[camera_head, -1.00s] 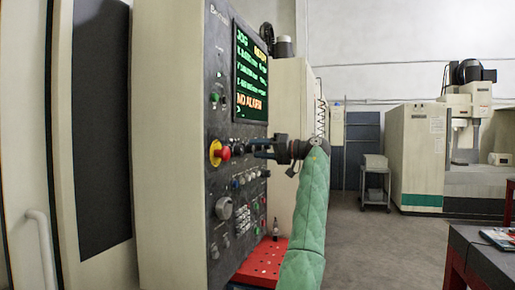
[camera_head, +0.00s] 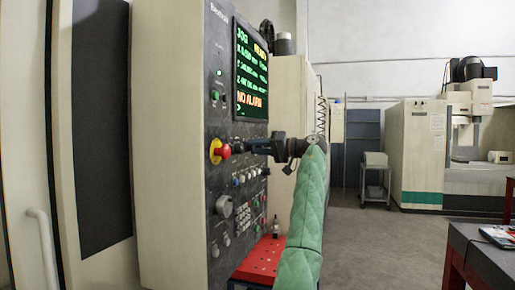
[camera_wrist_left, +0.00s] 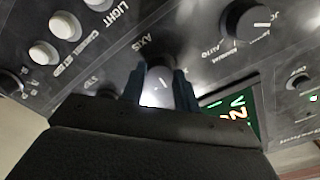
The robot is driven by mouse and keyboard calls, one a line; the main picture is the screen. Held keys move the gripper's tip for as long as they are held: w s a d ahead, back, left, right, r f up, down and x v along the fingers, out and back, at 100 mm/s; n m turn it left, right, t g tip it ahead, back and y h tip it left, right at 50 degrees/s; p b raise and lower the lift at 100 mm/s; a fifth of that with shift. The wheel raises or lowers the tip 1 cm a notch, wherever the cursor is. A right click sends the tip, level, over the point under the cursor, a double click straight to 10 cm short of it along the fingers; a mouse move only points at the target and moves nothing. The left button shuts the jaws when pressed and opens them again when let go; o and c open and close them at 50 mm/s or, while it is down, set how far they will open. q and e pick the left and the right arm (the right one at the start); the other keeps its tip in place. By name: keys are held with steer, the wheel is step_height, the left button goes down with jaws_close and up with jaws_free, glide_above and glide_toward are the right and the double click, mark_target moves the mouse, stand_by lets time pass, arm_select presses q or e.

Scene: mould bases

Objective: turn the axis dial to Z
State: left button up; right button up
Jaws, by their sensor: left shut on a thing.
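In the head view, my left gripper (camera_head: 247,146) reaches the control panel (camera_head: 216,130) from the right, below the screen. The dial is hidden there by the fingers. The letters around the dial are not readable. My right gripper is in neither view.
A red emergency stop button (camera_head: 224,151) on a yellow base sits just left of my left gripper. The lit screen (camera_head: 251,75) above reads JOG and NO ALARM. Other knobs and buttons lie close by. A red perforated tray (camera_head: 262,258) is below; floor to the right is open.

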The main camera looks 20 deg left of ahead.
arm_select(q)
steer(key=shift+m+p, duration=0.4)
steer(key=shift+m, duration=0.5)
steer(key=m+p, duration=0.2)
steer(key=m, duration=0.4)
steer(key=shift+m+p, duration=0.3)
steer(key=shift+m, duration=0.1)
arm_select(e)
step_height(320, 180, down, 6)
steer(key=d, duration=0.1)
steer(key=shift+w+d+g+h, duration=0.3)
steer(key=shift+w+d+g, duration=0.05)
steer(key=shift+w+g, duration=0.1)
arm_select(q)
steer(key=o, duration=1)
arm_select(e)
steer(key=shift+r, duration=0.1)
